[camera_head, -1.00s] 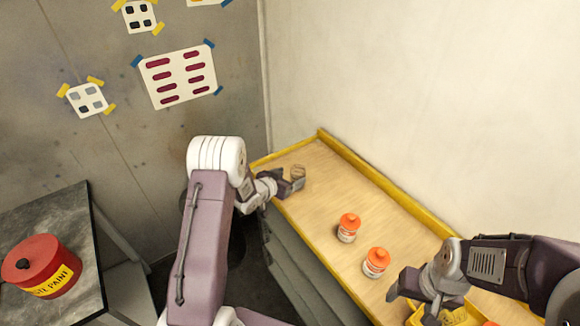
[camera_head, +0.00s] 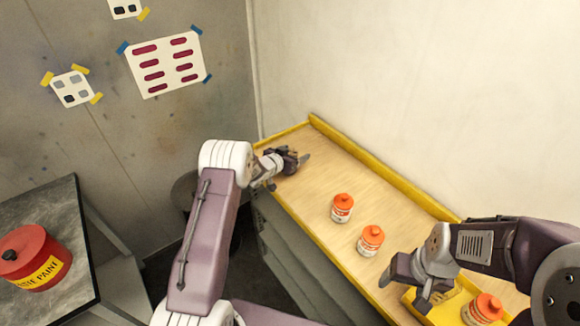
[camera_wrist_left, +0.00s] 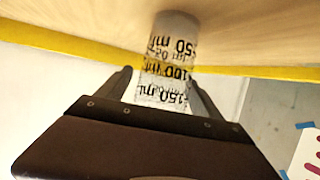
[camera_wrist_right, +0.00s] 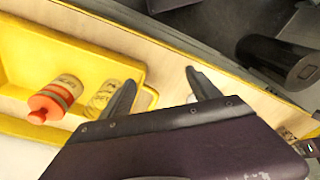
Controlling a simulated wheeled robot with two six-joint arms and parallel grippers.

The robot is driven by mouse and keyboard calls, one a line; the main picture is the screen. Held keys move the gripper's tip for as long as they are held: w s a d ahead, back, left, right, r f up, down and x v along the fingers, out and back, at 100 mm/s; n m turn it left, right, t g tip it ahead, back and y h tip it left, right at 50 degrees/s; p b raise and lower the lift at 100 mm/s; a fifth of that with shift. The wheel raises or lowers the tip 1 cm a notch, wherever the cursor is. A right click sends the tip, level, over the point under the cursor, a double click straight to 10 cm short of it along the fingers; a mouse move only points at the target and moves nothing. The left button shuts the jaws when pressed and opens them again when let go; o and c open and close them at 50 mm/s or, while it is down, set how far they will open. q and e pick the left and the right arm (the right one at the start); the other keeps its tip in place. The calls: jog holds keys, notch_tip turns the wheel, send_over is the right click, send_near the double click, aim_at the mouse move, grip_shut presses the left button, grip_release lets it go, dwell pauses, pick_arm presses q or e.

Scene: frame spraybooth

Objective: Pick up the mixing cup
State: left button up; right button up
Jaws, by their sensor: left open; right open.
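The mixing cup (camera_wrist_left: 172,50) is clear with black volume marks. In the left wrist view it stands on the wooden bench and reaches between the two fingers of my left gripper (camera_wrist_left: 165,90). The fingers are apart on either side of it; I cannot tell if either touches it. In the head view my left gripper (camera_head: 300,160) is at the far end of the bench and hides the cup. My right gripper (camera_head: 405,285) is open and empty above the near end of the bench, beside the yellow tray. It also shows in the right wrist view (camera_wrist_right: 160,85).
Two orange-capped jars (camera_head: 342,208) (camera_head: 370,240) stand mid-bench. A yellow tray (camera_head: 418,308) at the near end holds another orange-capped jar (camera_head: 483,309). A yellow ledge (camera_head: 375,178) runs along the wall side. A red paint can (camera_head: 35,258) stands on a separate table at left.

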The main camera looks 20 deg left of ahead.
pick_arm(q)
jog(key=shift+w+f, duration=0.1)
jog(key=shift+w, duration=0.05)
jog(key=shift+s+a, duration=0.1)
jog(key=shift+s, duration=0.1)
jog(key=c, duration=1.4)
jog(key=shift+w+r, duration=0.1)
jog(key=shift+r, duration=0.1)
jog(key=s+d+r+p, duration=0.1)
jog(key=d+r, duration=0.2)
jog(key=s+d+r+p, duration=0.1)
jog(key=d+r, duration=0.3)
jog(key=s+d+r+p, duration=0.1)
jog(key=d+r, duration=0.3)
jog(key=shift+s+d+p, duration=0.1)
jog(key=shift+s+p, duration=0.15)
jog(key=shift+p, duration=0.1)
